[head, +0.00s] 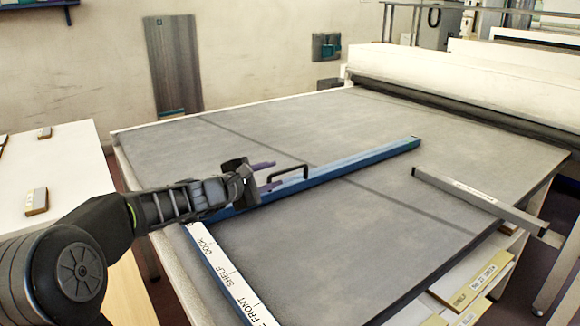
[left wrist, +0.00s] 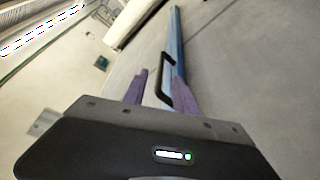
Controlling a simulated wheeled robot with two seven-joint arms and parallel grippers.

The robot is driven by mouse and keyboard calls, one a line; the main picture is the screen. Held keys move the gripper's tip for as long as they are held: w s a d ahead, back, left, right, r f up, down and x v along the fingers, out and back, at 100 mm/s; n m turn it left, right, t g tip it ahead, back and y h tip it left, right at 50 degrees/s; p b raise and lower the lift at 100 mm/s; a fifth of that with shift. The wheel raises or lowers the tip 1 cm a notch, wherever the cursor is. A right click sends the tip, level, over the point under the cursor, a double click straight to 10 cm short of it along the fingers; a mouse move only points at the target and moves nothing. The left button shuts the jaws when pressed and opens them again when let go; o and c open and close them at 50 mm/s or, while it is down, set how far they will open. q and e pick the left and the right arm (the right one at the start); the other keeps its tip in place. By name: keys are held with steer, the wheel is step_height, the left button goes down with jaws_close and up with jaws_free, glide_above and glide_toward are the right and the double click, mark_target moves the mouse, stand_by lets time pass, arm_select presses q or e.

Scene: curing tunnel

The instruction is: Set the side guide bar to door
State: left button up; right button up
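The blue side guide bar (head: 345,165) lies across the grey belt table, with a black loop handle (head: 290,172) near its left end. A white scale strip (head: 222,268) on the table's left edge reads DOOR, SHELF and FRONT. The bar's left end is near the DOOR end, partly hidden by my arm. My left gripper (head: 267,176) is open at the handle. In the left wrist view, the handle (left wrist: 156,68) shows between the purple fingertips (left wrist: 160,85), with gaps visible; the bar (left wrist: 176,50) runs away beyond. My right gripper is out of view.
A grey bar with a label (head: 480,195) sticks out over the table's right side. A white tunnel housing (head: 460,90) closes the far right. A white side table (head: 60,175) with small blocks stands left. The belt table (head: 340,240) is otherwise clear.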

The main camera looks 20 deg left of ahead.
mark_target(286, 172)
arm_select(q)
steer(key=shift+p+x, duration=0.7)
steer(key=shift+x, duration=3.35)
steer(key=shift+f, duration=0.1)
jaws_close()
